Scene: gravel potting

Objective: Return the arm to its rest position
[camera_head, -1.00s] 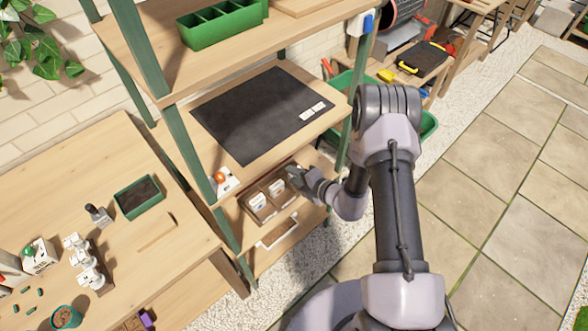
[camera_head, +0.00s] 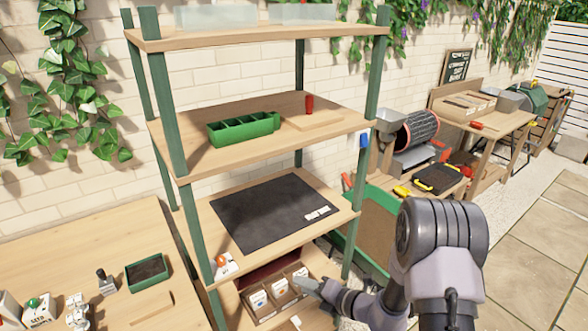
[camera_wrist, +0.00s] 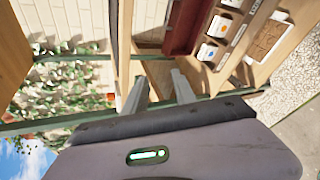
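My gripper (camera_head: 322,288) is at the front right of the lower shelf unit, next to a wooden tray (camera_head: 262,316) with several compartments holding white labelled packets (camera_head: 279,288). In the wrist view my gripper (camera_wrist: 160,84) has its two grey fingers apart with nothing between them. The labelled packets (camera_wrist: 219,26) show beyond the fingers, up and to the right. My arm is bent, and its large grey joint fills the lower right of the head view.
A green-posted shelf holds a black mat (camera_head: 275,212) and a green divided tray (camera_head: 243,130). A potting bench (camera_head: 70,243) stands left. A green crate (camera_head: 372,235) is right of the shelf, close behind my arm. Paving (camera_head: 535,255) at the right is clear.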

